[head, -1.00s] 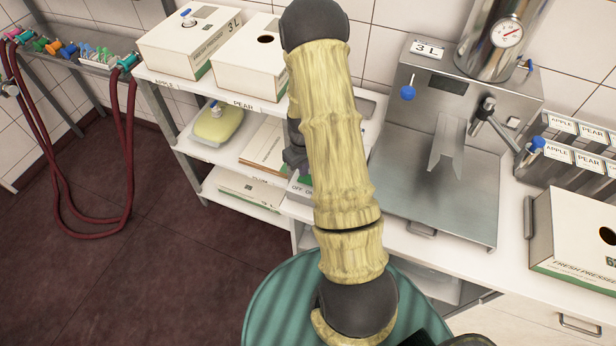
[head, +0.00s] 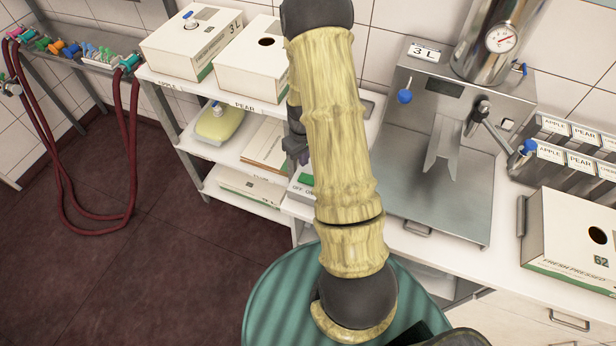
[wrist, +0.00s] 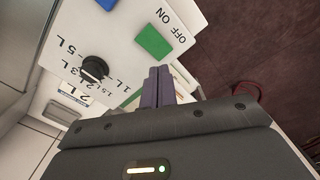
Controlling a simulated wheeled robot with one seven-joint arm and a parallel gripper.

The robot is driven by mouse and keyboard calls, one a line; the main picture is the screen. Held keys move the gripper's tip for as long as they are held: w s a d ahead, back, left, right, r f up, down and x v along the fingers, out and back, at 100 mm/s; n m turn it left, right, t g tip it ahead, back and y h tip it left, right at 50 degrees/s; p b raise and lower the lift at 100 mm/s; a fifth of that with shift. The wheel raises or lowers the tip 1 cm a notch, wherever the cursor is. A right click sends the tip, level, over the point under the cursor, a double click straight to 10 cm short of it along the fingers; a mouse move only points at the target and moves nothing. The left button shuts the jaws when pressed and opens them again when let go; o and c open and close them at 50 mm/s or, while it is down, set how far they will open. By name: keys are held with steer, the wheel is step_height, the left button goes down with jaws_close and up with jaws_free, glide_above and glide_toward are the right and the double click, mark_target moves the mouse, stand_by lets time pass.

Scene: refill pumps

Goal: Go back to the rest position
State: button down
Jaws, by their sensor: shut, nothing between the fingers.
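My gripper (wrist: 160,87) shows in the wrist view with its two purple-grey fingers pressed together and nothing between them. It points at the white control panel (wrist: 120,50), which carries a green button (wrist: 153,42) by the OFF ON lettering, a black volume dial (wrist: 94,68) and part of a blue button (wrist: 107,4). I cannot tell from this view how far the fingertips are from the panel. In the head view my gripper (head: 299,157) is small and mostly behind my arm, above the green button (head: 306,179).
A steel filling machine (head: 440,140) stands right of my arm. An open-holed box (head: 575,240) is at far right. Red hoses (head: 132,150) hang at left; floor there is clear.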

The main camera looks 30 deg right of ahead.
stand_by(0.4)
steer(key=s+a+r+m+t+b, duration=0.1)
steer(key=s+a+r+b, duration=0.5)
steer(key=s+a+r, duration=0.6)
steer(key=shift+s+a+r+m+t, duration=0.3)
steer(key=shift+a+r+t, duration=0.3)
steer(key=shift+a+t, duration=0.25)
stand_by(0.4)
